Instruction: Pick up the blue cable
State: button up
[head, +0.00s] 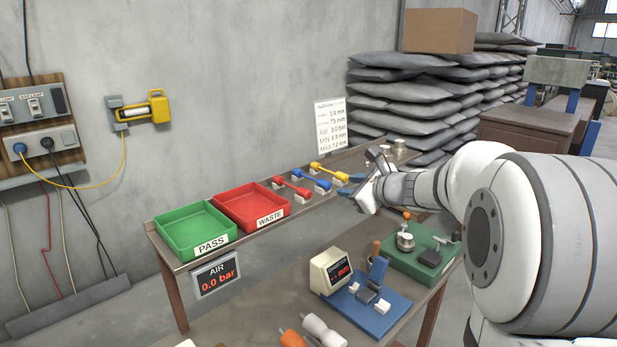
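The blue cable (311,179) is a short dumbbell-shaped piece with thick ends. It lies on small white supports on the back shelf of the bench, between a red one (291,187) and a yellow one (329,173). My gripper (359,176) is to the right of the blue cable, beyond the yellow piece in the picture. Its two dark bluish fingers are spread apart and nothing shows between them. The gripper is apart from the blue cable; its exact height above the shelf is hard to tell.
A green PASS tray (196,246) and a red WASTE tray (268,227) stand left of the cables. A printed sign (330,127) stands behind. A blue fixture (375,312), a small display (330,271) and a green fixture (405,266) occupy the bench's lower front.

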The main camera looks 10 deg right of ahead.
jog(key=p+x, duration=0.1)
jog(key=x, duration=0.6)
jog(key=shift+s+f+p, duration=0.1)
jog(key=shift+f+p, duration=0.1)
jog(key=shift+p, duration=0.1)
jog(key=shift+c, duration=0.3)
grip_shut()
notch_tip(320, 180, up, 10)
jog(key=p, duration=0.1)
send_over(329, 186)
jog(key=s+d, duration=0.1)
jog(key=s, duration=0.1)
